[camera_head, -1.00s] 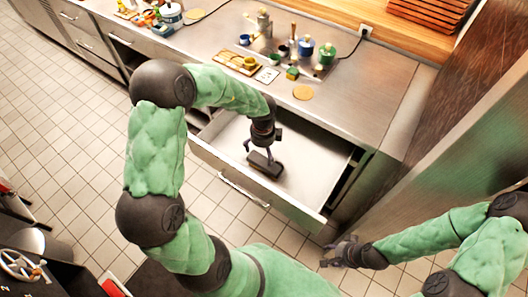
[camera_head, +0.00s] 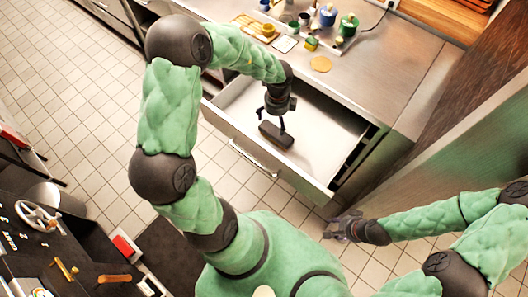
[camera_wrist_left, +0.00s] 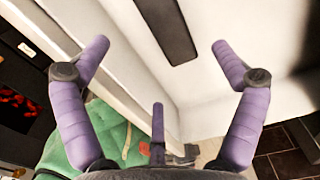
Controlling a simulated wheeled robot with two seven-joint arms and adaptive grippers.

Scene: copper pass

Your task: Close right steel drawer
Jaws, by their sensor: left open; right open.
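The right steel drawer (camera_head: 258,160) stands pulled out below the steel counter, with its inside and front handle in view. A dark block (camera_head: 276,135) lies on the drawer's floor; a dark flat shape at the top of the left wrist view (camera_wrist_left: 168,30) appears to be it. My left gripper (camera_head: 272,121) is open and empty, over the drawer beside the block. In the left wrist view its purple fingers are spread near the drawer's pale wall (camera_wrist_left: 130,70). I cannot tell whether they touch it. My right gripper (camera_head: 328,229) is open and empty, low in front of the drawer's right corner.
The counter (camera_head: 385,70) carries several jars, a yellow tray (camera_head: 258,30) and a round tan disc (camera_head: 320,64). A tall steel panel (camera_head: 420,150) stands on the right. A dark console with a wheel (camera_head: 38,217) is at lower left. Tiled floor lies clear left of the drawer.

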